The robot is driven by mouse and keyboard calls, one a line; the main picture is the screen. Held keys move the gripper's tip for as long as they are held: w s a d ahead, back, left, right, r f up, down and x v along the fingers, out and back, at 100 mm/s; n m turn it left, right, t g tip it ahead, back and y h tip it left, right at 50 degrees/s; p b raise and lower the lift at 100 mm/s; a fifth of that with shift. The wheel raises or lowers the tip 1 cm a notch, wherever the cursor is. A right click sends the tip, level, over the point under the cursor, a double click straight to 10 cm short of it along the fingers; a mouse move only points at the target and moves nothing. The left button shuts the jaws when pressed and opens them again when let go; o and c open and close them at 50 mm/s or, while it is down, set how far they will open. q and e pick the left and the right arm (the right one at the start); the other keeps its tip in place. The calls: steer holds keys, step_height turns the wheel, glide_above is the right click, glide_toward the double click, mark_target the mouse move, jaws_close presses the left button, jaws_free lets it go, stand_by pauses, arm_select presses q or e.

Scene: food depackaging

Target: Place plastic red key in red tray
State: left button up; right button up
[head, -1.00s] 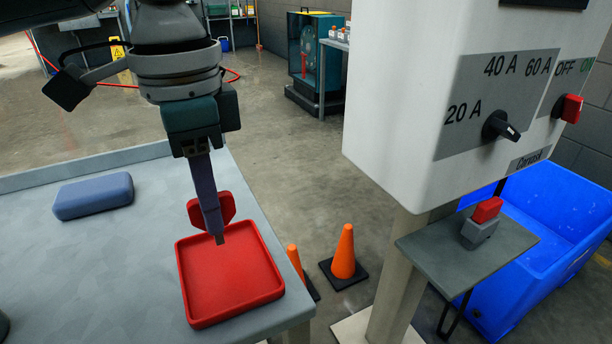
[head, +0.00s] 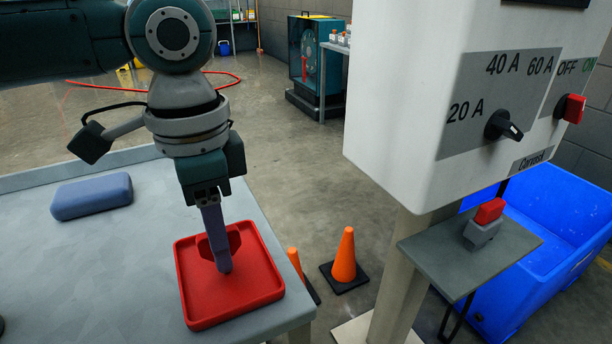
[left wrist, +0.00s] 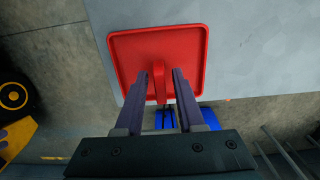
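The red key (head: 234,240) has a flat eight-sided head and stands upright over the red tray (head: 193,309). The fingers hide part of the key in the head view. I cannot tell whether the key touches the tray floor.
The tray lies near the right edge of the grey table (head: 110,270). A blue-grey block (head: 92,196) lies on the table's left. Orange cones (head: 344,258) stand on the floor. A white control box (head: 400,100) and a blue bin (head: 570,215) are at the right.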

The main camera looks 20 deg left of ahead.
arm_select(q)
steer(key=shift+o, duration=0.2)
step_height(320, 180, up, 12)
steer(key=p, duration=0.2)
steer(key=s+d+f+t+h, duration=0.2)
steer(key=s+d+f+h, duration=0.1)
steer(key=s+d+f, duration=0.55)
steer(key=s+a+f+n+t+y, duration=0.1)
steer(key=s+a+f+n+y, duration=0.1)
steer(key=s+a+n, duration=0.3)
steer(key=shift+s+a+f+n+t+y, duration=0.3)
steer(key=shift+s+f+n, duration=0.4)
steer(key=shift+s, duration=0.55)
steer(key=shift+w+d+f, duration=0.1)
steer(key=shift+d, duration=0.1)
